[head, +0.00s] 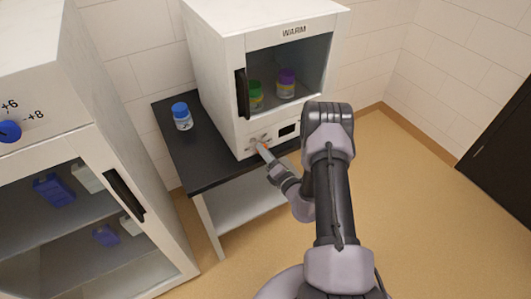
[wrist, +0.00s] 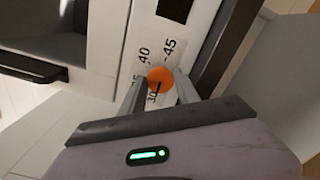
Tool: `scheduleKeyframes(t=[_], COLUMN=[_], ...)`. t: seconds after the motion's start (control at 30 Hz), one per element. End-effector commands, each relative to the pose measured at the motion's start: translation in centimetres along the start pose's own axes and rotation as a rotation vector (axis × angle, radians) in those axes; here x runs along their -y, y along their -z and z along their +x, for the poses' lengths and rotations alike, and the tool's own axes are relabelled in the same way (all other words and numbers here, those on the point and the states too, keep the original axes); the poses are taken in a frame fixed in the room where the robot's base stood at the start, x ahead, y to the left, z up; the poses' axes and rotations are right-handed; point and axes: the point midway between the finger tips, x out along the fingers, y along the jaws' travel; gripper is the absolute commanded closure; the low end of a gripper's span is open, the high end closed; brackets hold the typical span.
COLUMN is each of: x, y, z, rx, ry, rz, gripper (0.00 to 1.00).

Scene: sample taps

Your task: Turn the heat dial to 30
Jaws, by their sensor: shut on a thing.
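The heat dial (wrist: 160,79) is a round orange knob on the white front panel of the WARM cabinet (head: 222,60). In the wrist view, numbers including 40, 45 and 30 stand around it. A dark pointer line on the dial points down toward the 30 mark, as far as I can tell. My gripper (wrist: 159,84) has one finger on each side of the dial and is shut on it. In the head view my gripper (head: 261,147) is at the panel below the cabinet door, and only a bit of orange shows there.
The cabinet stands on a black-topped table (head: 190,150), with a blue-capped bottle (head: 182,118) at its left. Green-capped (head: 255,96) and purple-capped (head: 286,84) jars are behind the cabinet's glass door. A second white cabinet (head: 70,135) with a blue dial (head: 9,131) stands at the left.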

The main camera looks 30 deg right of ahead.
Motion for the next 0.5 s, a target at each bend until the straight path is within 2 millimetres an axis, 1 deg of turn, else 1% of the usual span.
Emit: scheduleKeyframes(t=[0.33, 0.37, 0.43, 0.5], x=[0.1, 0.1, 0.09, 0.07], y=[0.09, 0.09, 0.08, 0.06], z=[-0.07, -0.07, -0.06, -0.05], rx=[-0.002, -0.002, -0.001, -0.001], ry=[0.003, 0.003, 0.002, 0.002], rz=[-0.002, -0.002, -0.002, -0.001], gripper=[1.0, 0.56, 0.43, 0.42])
